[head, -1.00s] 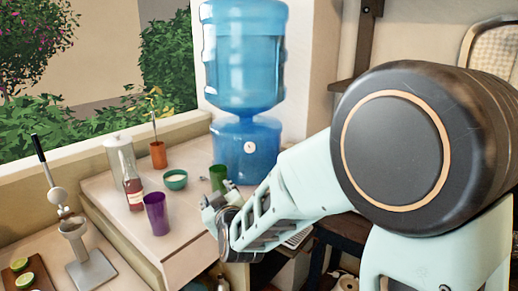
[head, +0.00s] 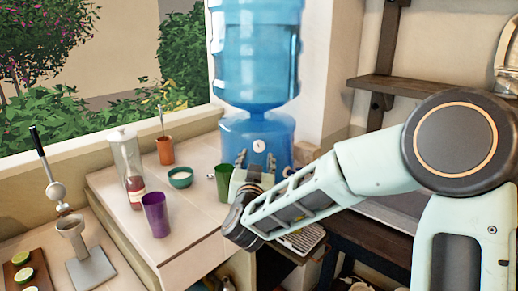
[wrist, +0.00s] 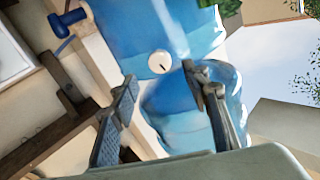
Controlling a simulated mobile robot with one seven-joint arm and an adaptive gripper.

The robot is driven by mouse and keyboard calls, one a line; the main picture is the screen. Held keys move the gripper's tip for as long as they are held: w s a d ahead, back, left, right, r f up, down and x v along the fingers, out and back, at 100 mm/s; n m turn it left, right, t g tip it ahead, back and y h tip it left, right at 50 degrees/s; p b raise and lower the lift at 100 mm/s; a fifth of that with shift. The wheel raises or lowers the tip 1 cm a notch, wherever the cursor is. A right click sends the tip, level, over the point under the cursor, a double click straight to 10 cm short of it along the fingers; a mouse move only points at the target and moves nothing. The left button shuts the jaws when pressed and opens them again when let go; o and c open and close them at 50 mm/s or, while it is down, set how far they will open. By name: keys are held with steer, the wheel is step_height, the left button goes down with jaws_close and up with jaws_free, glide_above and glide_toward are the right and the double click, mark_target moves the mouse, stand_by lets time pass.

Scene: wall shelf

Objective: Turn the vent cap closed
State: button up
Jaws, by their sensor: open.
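The vent cap (head: 258,146) is a small white disc on the front of the blue water dispenser (head: 282,135), just under its large bottle. In the wrist view the cap (wrist: 159,61) shows a short dark mark near its middle, slanting toward the lower right. My gripper (head: 256,161) is in front of the dispenser, with its fingers pointing at the cap from just below it. In the wrist view the two fingers (wrist: 160,77) are spread, with the cap between and beyond their tips. Nothing is held, and no contact with the cap shows.
A green cup (head: 223,182) stands close left of my gripper. A purple cup (head: 156,214), teal bowl (head: 180,178), orange cup (head: 165,151) and bottle (head: 135,190) stand on the counter. A blue tap (wrist: 66,22) sticks out from the dispenser. A wall shelf (head: 412,86) is at right.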

mark_target(259, 148)
steer(key=w, duration=0.6)
steer(key=shift+w+p, duration=0.3)
steer(key=shift+p, duration=0.1)
steer(key=shift+c, duration=0.7)
steer(key=c, duration=1)
